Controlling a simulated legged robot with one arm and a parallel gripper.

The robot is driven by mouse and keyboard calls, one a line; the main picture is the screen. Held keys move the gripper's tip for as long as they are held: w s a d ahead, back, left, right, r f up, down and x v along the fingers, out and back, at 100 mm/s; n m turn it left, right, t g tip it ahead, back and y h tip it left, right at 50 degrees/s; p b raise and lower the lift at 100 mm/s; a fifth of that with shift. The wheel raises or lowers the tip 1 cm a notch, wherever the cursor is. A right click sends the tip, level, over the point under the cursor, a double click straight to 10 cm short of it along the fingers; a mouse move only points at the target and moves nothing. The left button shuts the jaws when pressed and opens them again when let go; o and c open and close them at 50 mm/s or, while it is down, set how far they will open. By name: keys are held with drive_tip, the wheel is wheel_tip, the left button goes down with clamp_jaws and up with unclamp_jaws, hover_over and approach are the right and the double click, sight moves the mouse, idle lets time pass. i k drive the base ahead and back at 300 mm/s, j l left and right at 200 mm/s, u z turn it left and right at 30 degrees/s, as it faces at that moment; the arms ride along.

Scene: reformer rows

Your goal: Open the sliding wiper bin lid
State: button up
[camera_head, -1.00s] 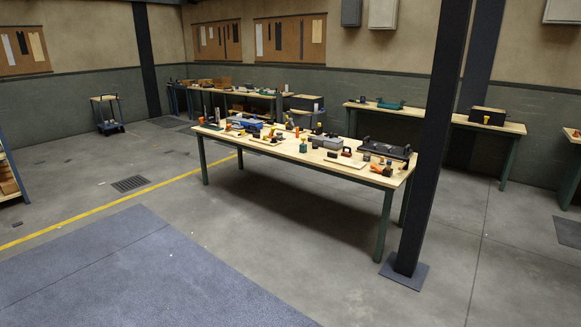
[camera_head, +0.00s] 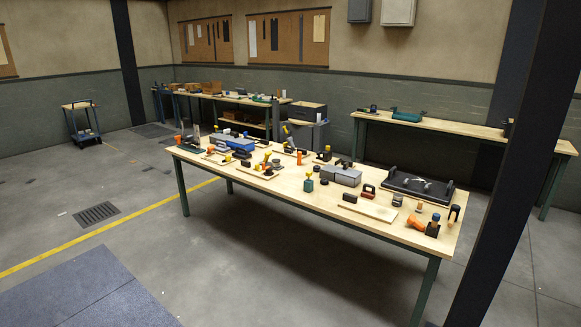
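I cannot tell for certain which thing is the wiper bin. One box-like candidate is the low grey box (camera_head: 341,175) on the middle of the long worktable (camera_head: 335,203). Another is the grey bin with a brownish top (camera_head: 307,112) behind the table, by the far bench. Both are too small to show a sliding lid or whether it is open. My gripper is not in view, and nothing of my arm shows.
A dark post (camera_head: 515,170) stands at the right, close to the table's right end. Several tools and a black tray (camera_head: 418,187) crowd the tabletop. A back bench (camera_head: 450,127) and a blue cart (camera_head: 82,122) stand farther off. Floor left of the table is clear.

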sight(344, 169)
drive_tip(key=i, duration=2.35)
drive_tip(key=i+z, duration=0.2)
drive_tip(key=i, duration=0.3)
drive_tip(key=i+j+z, duration=0.2)
drive_tip(key=i, duration=0.25)
drive_tip(key=i+j+z, duration=0.2)
drive_tip(key=i, duration=0.65)
